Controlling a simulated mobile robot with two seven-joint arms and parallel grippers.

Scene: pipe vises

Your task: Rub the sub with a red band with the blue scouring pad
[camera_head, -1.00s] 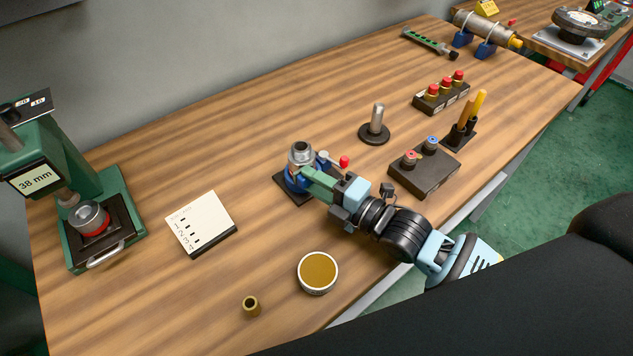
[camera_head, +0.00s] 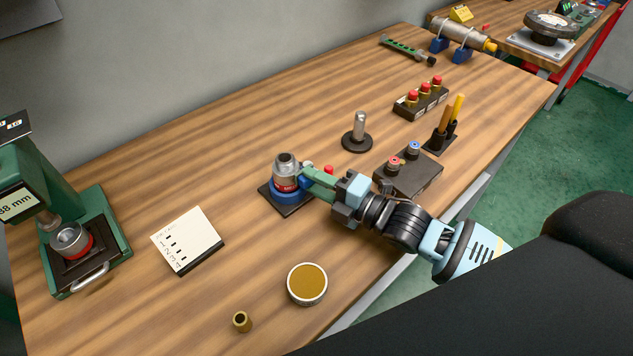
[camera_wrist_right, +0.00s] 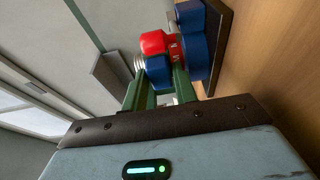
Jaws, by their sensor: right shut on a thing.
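A grey metal sub with a red band (camera_head: 286,171) stands upright in a blue vise (camera_head: 268,192) on a dark base. The red band (camera_wrist_right: 156,43) and the blue vise (camera_wrist_right: 193,38) also show in the right wrist view. My right gripper (camera_head: 306,178) is at the sub's right side, its green fingers shut on the blue scouring pad (camera_wrist_right: 157,71). The pad shows as a small blue patch close against the sub's band; the exact contact is hidden. My left gripper is not in view.
A green press (camera_head: 100,235) at left holds another red-banded part (camera_head: 70,238). A numbered card (camera_head: 187,238), a tin (camera_head: 307,283) and a brass bushing (camera_head: 242,321) lie in front. A dark block (camera_head: 412,175) and a metal post (camera_head: 358,130) stand near my right arm.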

